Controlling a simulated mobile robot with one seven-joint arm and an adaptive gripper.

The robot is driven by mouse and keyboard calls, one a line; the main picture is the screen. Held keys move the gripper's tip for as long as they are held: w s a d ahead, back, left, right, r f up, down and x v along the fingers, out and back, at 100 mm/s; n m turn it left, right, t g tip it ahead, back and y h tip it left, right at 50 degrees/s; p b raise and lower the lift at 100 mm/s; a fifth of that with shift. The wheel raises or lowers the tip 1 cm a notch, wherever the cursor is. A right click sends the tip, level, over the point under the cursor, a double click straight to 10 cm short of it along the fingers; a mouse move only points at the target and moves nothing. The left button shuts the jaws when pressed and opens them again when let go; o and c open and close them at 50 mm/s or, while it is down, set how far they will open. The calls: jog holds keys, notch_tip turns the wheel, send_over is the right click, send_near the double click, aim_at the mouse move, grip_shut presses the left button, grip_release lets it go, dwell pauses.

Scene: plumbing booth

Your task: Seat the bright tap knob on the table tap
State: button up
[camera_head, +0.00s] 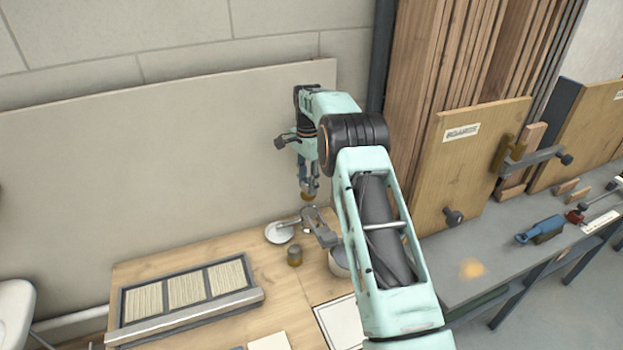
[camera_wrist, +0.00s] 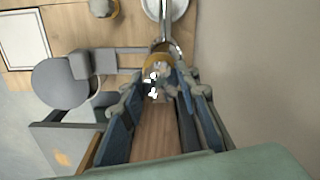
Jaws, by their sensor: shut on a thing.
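My gripper (camera_head: 309,186) points down over the table, with its fingers close together. A bright tap knob (camera_head: 307,196), brass-coloured, shows at its fingertips. In the wrist view, the fingers (camera_wrist: 160,85) close around shiny metal with the brass-coloured part of the knob (camera_wrist: 157,62) just beyond it. The grey metal table tap (camera_head: 318,228) stands just below the knob; its pipe also shows in the wrist view (camera_wrist: 165,24). The knob appears above the tap in the head view, but I cannot tell whether they touch. The fingers hide part of the knob.
A white round dish (camera_head: 281,232) and a small brass-topped cylinder (camera_head: 294,256) are beside the tap. A grey round container (camera_head: 338,263) stands close on the right. A slatted tray (camera_head: 185,292) lies at the front left. A wall panel (camera_head: 150,160) rises behind the table.

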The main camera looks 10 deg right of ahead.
jog(key=shift+w+d+f+p, duration=0.3)
jog(key=shift+w+f, duration=0.15)
jog(key=shift+w, duration=0.2)
jog(key=shift+f+b, duration=2)
jog(key=shift+f, duration=1.5)
jog(key=o, duration=1.3)
notch_tip(320, 180, up, 12)
jog(key=shift+r, duration=0.1)
